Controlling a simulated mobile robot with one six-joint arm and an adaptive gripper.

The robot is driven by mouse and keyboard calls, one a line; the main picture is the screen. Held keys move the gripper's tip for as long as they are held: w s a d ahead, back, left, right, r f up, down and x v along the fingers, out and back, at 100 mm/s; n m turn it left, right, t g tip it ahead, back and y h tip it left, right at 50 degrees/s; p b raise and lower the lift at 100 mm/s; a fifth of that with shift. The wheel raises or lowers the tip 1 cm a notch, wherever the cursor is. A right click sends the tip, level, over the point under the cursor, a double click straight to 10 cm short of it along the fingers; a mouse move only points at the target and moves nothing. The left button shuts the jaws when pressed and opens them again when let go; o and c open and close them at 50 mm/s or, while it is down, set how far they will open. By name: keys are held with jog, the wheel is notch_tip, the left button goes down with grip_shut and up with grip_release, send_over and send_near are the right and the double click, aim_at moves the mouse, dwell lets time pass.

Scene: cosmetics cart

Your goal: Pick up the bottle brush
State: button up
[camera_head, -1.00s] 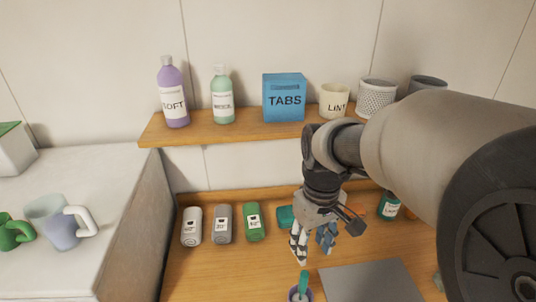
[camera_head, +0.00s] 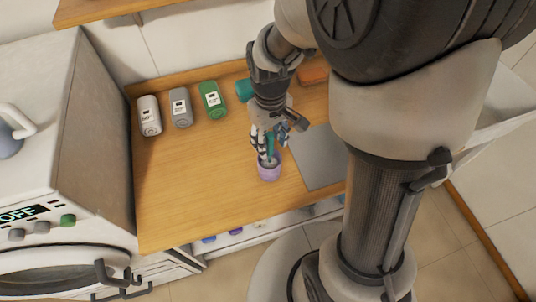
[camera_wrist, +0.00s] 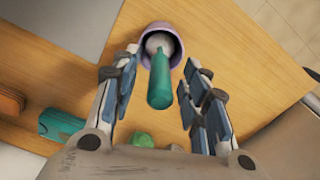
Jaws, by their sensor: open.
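The bottle brush has a teal handle (camera_wrist: 161,88) and a pale round head. It stands in a purple cup (camera_head: 269,172) on the wooden worktop, handle sticking up out of the cup. The cup's rim (camera_wrist: 148,28) also shows in the wrist view. My gripper (camera_head: 271,148) is open just above the cup. In the wrist view, its fingers (camera_wrist: 161,60) stand on either side of the handle, with a visible gap on both sides. In the head view, the fingers partly hide the handle.
White (camera_head: 149,115), grey (camera_head: 180,107) and green (camera_head: 211,99) rolled towels lie at the worktop's back left. A grey panel (camera_head: 315,160) lies right of the cup. A teal item (camera_head: 243,90) and an orange item (camera_head: 313,75) are behind my gripper. The worktop's front left is clear.

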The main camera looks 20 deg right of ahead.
aim_at(270, 155)
notch_tip(270, 155, down, 2)
jog(key=shift+f, duration=0.2)
grip_shut()
dwell(0.4)
